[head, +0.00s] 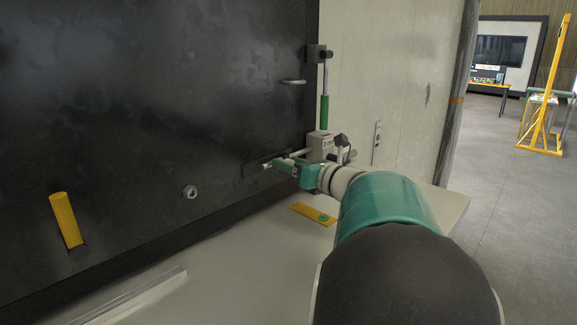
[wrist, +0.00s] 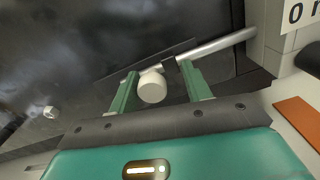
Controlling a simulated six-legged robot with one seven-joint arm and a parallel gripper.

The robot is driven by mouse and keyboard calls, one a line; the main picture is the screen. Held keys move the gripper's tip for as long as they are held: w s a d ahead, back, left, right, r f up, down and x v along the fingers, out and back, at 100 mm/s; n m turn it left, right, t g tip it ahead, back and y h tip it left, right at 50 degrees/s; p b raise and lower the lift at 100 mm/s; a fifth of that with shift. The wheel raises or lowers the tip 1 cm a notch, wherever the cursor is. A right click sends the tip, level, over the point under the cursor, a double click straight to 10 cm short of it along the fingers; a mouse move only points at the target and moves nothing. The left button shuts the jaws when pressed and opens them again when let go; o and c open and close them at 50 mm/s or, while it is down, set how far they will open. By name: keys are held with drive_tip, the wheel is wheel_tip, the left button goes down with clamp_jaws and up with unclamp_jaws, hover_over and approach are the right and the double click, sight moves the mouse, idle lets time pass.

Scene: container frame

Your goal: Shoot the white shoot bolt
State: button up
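The white shoot bolt shows in the wrist view as a pale horizontal rod (wrist: 218,45) with a round white knob (wrist: 152,87) standing out toward me. It lies along a dark plate on the black panel. My gripper (wrist: 155,75) has its two green fingers either side of the knob, with gaps visible on both sides, so it is open. In the head view my gripper (head: 272,164) is close to the panel, left of a grey block (head: 321,147). There the knob is too small and covered to make out clearly.
A green-sleeved vertical rod (head: 324,110) rises above the block. A yellow handle (head: 66,220) and a hex nut (head: 190,192) are on the black panel to the left. A yellow plate (head: 313,214) lies on the pale ledge (head: 240,260) below. Open floor lies to the right.

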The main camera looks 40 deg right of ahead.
drive_tip(key=shift+s+a+r, duration=0.15)
drive_tip(key=shift+a, duration=0.1)
drive_tip(key=shift+s+d, duration=0.1)
drive_tip(key=s, duration=1.3)
drive_tip(key=shift+s, duration=0.35)
drive_tip(key=shift+d, duration=0.1)
